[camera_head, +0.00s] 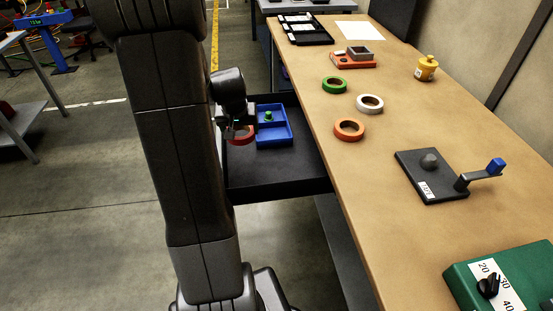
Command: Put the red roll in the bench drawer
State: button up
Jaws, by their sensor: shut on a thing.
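The red roll (242,136) is at my gripper (236,130), over the left part of the open bench drawer (275,177). My gripper is shut on the roll, and my arm hides part of both. I cannot tell whether the roll touches the drawer floor. The black drawer is pulled out to the left from under the wooden bench top (390,131). A blue tray (274,139) with a small green thing (268,116) in it sits in the drawer, just right of the roll.
On the bench are an orange roll (349,129), a white roll (369,103), a green roll (334,85), a yellow pot (426,68), a black plate with a crank (430,175) and a green box with a dial (500,281). The drawer's front part is clear.

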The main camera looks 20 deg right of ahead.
jog(key=s+d+f+m+h+b, duration=0.1)
jog(key=s+d+f+m+b, duration=0.15)
jog(key=s+d+b, duration=0.6)
send_near(282, 170)
jog(key=shift+m, duration=0.25)
jog(key=x, duration=0.5)
jog(key=shift+w+d+f, duration=0.1)
jog(key=shift+d+f, duration=0.05)
jog(key=shift+f, duration=0.05)
jog(key=shift+f+b, duration=0.1)
jog(key=shift+b, duration=0.2)
jog(key=o, duration=1)
